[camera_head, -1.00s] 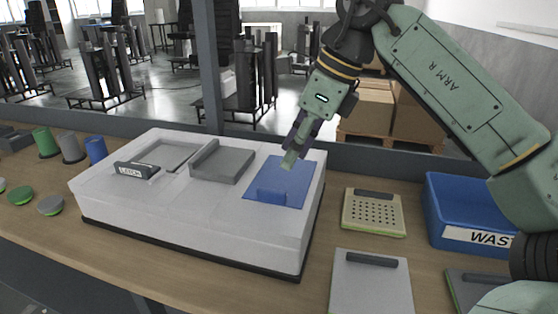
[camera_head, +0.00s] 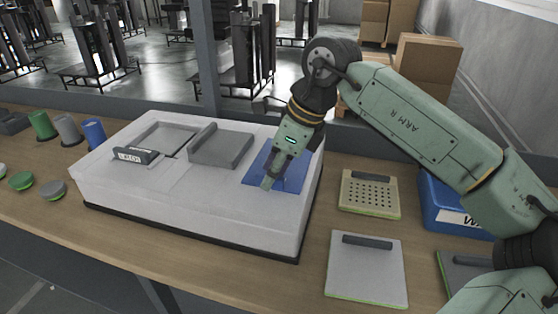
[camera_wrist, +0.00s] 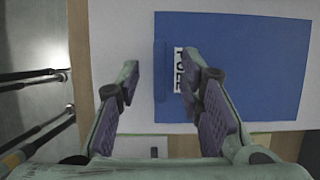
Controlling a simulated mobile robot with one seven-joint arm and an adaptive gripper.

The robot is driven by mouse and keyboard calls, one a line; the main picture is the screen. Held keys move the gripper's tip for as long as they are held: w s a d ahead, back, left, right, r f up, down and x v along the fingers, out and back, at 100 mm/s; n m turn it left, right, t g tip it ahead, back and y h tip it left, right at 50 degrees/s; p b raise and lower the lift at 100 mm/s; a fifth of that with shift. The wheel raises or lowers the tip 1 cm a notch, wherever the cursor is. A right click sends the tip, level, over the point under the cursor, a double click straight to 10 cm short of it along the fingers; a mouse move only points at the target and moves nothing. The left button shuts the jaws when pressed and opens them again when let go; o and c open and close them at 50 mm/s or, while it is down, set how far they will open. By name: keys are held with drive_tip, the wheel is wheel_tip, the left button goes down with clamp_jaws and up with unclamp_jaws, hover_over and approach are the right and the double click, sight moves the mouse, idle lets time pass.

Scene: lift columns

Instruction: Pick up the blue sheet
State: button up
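The blue sheet (camera_head: 256,171) lies flat on the right part of the white box top, partly hidden by my gripper in the head view. In the wrist view the sheet (camera_wrist: 262,60) fills the right of centre, with a raised blue handle (camera_wrist: 160,70) along its left edge and a white lettered label beside it. My gripper (camera_head: 268,183) points down over the handle. In the wrist view its fingers (camera_wrist: 161,78) are apart, one on each side of the handle, with nothing gripped. How far the tips are above the sheet cannot be told.
The white box (camera_head: 190,210) also carries a grey raised panel (camera_head: 221,150) and a recess with a labelled black block (camera_head: 134,155). A perforated plate (camera_head: 369,194), a grey plate (camera_head: 366,270) and a blue waste bin (camera_head: 440,205) stand on the right. Cups stand on the left.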

drive_tip(key=shift+a+f, duration=0.1)
drive_tip(key=shift+f, duration=0.2)
drive_tip(key=shift+c, duration=0.5)
clamp_jaws()
